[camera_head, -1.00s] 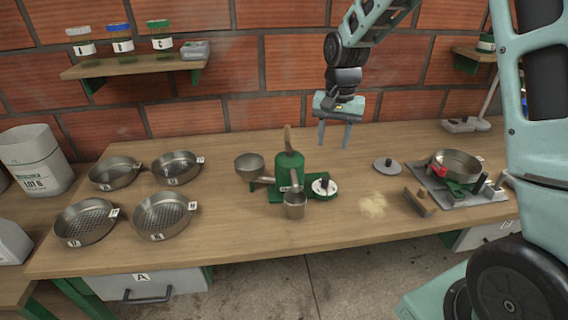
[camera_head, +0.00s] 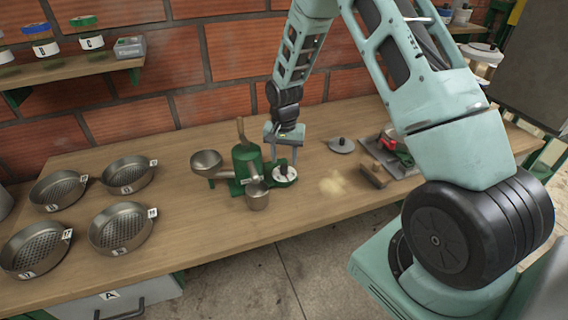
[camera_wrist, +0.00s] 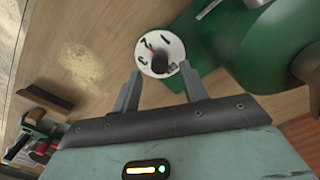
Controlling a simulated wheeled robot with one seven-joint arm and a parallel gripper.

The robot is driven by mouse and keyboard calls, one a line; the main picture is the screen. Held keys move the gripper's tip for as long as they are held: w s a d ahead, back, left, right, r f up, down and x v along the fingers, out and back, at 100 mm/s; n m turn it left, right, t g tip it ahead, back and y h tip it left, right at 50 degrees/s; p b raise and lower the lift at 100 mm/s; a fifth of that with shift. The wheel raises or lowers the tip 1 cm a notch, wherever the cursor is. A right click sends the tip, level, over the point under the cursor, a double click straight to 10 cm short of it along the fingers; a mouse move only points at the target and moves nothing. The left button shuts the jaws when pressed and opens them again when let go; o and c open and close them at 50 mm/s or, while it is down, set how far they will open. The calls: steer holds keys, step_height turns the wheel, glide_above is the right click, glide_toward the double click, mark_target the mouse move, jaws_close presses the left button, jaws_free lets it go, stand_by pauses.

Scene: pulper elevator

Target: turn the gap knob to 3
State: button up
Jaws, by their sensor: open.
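The gap knob is a black knob on a round white dial (camera_head: 285,173) at the right side of the green pulper (camera_head: 246,162). In the wrist view the dial (camera_wrist: 160,52) shows dark marks around the black knob, too small to read surely. My gripper (camera_head: 284,162) is open, pointing down just above and behind the dial.
A metal cup (camera_head: 257,199) stands in front of the pulper, and a bowl-shaped hopper (camera_head: 206,162) is at its left. Several sieves stand at the left.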

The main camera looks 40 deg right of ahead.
mark_target(284, 165)
steer(key=shift+f, duration=1.9)
jaws_close()
steer(key=n, duration=0.5)
steer(key=shift+n, duration=0.3)
steer(key=n, duration=0.6)
steer(key=shift+n, duration=0.3)
